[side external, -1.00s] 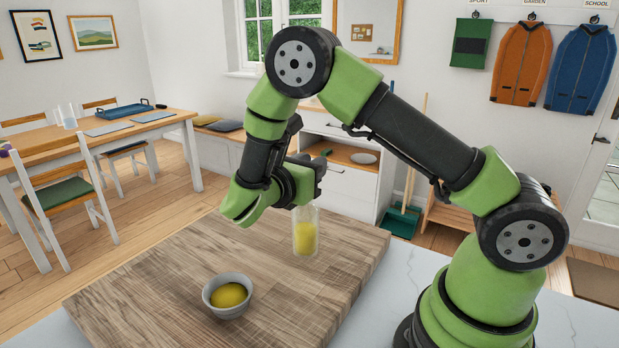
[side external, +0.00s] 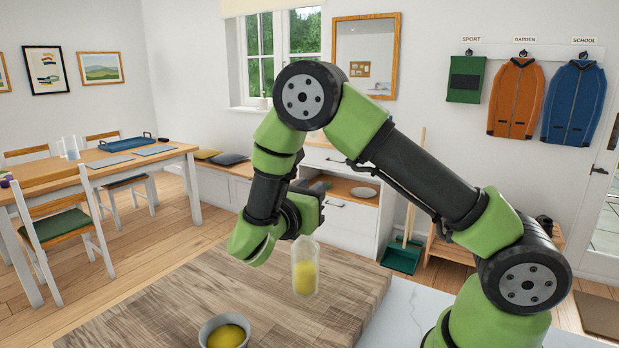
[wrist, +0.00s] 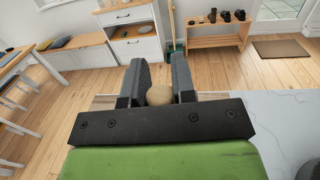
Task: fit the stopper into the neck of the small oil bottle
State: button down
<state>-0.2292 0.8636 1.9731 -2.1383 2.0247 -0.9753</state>
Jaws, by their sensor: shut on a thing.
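The small oil bottle (side external: 305,275) is clear glass with yellow oil inside. It stands on the wooden board in the side view, and its top is just below my gripper (side external: 314,203). In the wrist view my gripper (wrist: 158,80) is shut on a round, tan, cork-like stopper (wrist: 159,95) between its two dark fingers. The stopper is hidden by the gripper in the side view. I cannot tell whether it touches the bottle's neck. The bottle does not show in the wrist view.
A grey bowl (side external: 207,330) with yellow contents sits on the board (side external: 150,318), front left of the bottle. The board around the bottle is otherwise clear. A pale worktop (side external: 395,315) lies to the right. The dining table and cabinet are well behind.

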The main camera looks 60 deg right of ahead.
jog(key=shift+f+t+h, duration=0.3)
jog(key=shift+f+t, duration=0.2)
jog(key=shift+f, duration=0.65)
jog(key=shift+f, duration=1.05)
dwell(0.5)
jog(key=c, duration=0.9)
grip_release()
jog(key=shift+o, duration=0.2)
jog(key=shift+a, duration=0.1)
jog(key=s+a, duration=0.1)
jog(key=a, duration=0.8)
jog(key=shift+s+a+f, duration=0.2)
jog(key=shift+a+f, duration=0.15)
jog(key=shift+f, duration=0.1)
